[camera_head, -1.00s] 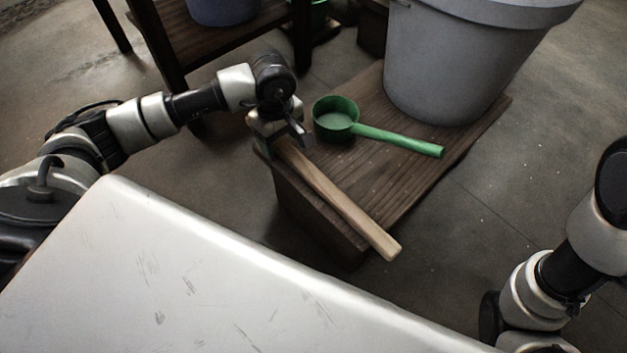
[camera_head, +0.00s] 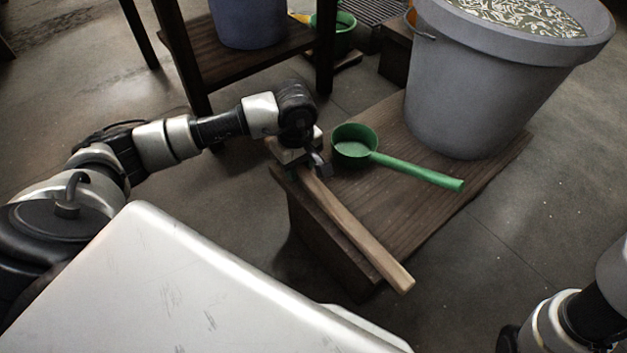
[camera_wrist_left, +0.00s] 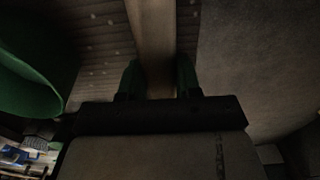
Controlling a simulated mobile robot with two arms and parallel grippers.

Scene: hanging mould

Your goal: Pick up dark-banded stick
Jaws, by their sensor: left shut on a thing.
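A pale wooden stick (camera_head: 356,231) runs diagonally along the near left edge of a low wooden platform (camera_head: 437,205); its near end extends past the platform's corner. No dark band can be made out on the part that shows. My left gripper (camera_head: 306,168) is shut on the stick near its far end and hides part of it. In the left wrist view, the stick (camera_wrist_left: 152,38) passes between the two fingers (camera_wrist_left: 158,80). I cannot tell whether the stick touches the platform. Only part of my right arm shows at the right edge; its gripper is out of view.
A green ladle (camera_head: 356,147) lies on the platform right of my left gripper, close to it. A large grey bucket (camera_head: 470,95) with pale bits inside stands behind. A dark shelf (camera_head: 240,60) holds a blue pot (camera_head: 247,22). Floor is clear at the right.

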